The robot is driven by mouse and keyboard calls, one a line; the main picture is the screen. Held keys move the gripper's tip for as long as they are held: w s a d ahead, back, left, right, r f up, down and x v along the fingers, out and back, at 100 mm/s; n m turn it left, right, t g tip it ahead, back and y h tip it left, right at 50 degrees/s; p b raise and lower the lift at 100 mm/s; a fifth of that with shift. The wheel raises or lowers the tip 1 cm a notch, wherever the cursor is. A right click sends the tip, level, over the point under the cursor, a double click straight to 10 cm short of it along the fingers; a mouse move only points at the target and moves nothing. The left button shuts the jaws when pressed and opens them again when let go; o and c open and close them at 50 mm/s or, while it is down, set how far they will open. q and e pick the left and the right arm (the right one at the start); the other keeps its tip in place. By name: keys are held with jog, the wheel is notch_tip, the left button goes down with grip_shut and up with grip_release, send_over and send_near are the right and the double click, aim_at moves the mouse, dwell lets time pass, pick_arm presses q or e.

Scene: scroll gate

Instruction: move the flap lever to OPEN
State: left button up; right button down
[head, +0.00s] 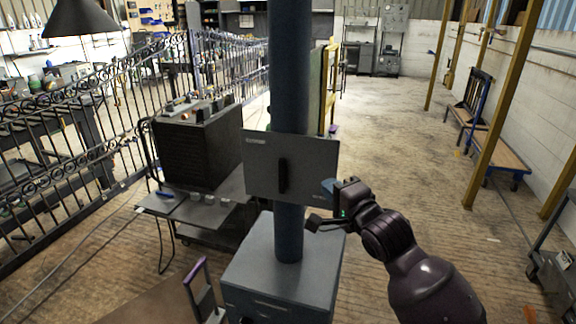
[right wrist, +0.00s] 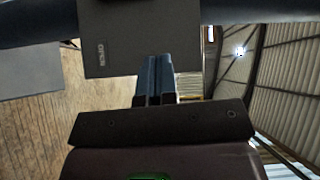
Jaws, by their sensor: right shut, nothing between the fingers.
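The flap lever (head: 283,176) is a dark, upright bar in the middle of a grey plate (head: 318,160) on a blue column. The plate has small labels near its upper left and lower right corners, too small to read surely. My right gripper (head: 328,187) is at the plate's lower right edge, to the right of the lever and apart from it. In the right wrist view its blue fingers (right wrist: 157,80) are together and empty, in front of the plate (right wrist: 128,45); the lever cannot be made out there. My left gripper is not in view.
The blue column (head: 290,70) rises from a grey box (head: 280,260). A dark cabinet (head: 197,150) stands on a bench to the left, with an iron railing (head: 100,135) behind it. Open floor (head: 390,120) lies to the right and behind.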

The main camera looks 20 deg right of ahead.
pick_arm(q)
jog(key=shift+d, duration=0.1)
pick_arm(e)
jog(key=shift+m, duration=0.5)
jog(key=shift+d, duration=0.1)
jog(key=p, duration=0.1)
send_near(285, 160)
jog(key=w+d, duration=0.1)
jog(key=w, duration=0.1)
jog(key=w+d, duration=0.1)
jog(key=w, duration=0.1)
jog(key=shift+d, duration=0.15)
jog(key=shift+w+a+p, duration=0.5)
jog(key=shift+w+a, duration=0.5)
jog(key=shift+a, duration=0.25)
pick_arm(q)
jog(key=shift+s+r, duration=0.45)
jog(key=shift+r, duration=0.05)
pick_arm(e)
jog(key=shift+w+a, duration=0.25)
jog(key=shift+a, duration=0.2)
jog(key=shift+w, duration=0.1)
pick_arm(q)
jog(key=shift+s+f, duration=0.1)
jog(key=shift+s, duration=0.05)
pick_arm(e)
jog(key=shift+w, duration=0.1)
